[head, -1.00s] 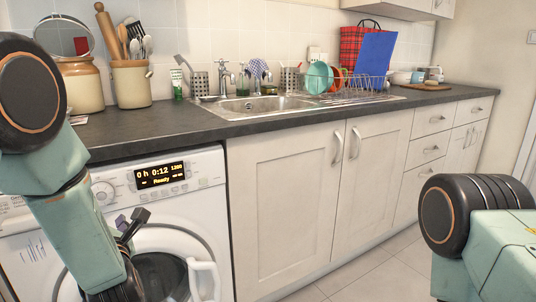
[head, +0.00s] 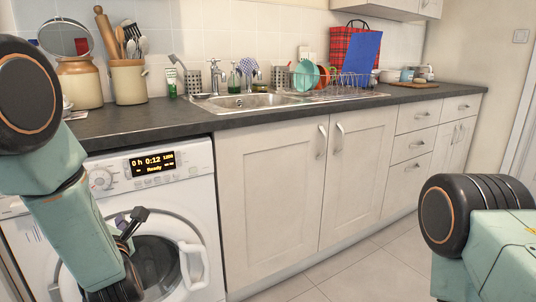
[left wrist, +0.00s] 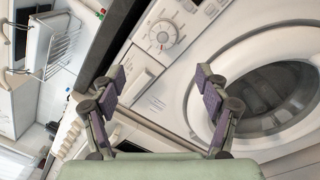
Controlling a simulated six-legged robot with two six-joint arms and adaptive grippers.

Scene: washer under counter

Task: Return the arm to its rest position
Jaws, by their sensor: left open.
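My left arm comes in from the left in the head view, folded down in front of the washing machine (head: 190,195). Its gripper (head: 130,222) shows small and partly hidden behind the arm, in front of the washer door. In the left wrist view the gripper (left wrist: 160,82) has its two fingers wide apart with nothing between them. The washer's control panel (left wrist: 175,30) and round door (left wrist: 272,95) lie beyond the fingers. My right arm shows only as a rounded joint and link at the right edge of the head view; its gripper is out of frame.
The dark counter (head: 150,120) runs above the washer, with a sink (head: 250,102), a dish rack (head: 340,85) and utensil jars (head: 128,80). White cupboards (head: 270,190) stand to the right. The tiled floor (head: 375,265) in front is clear.

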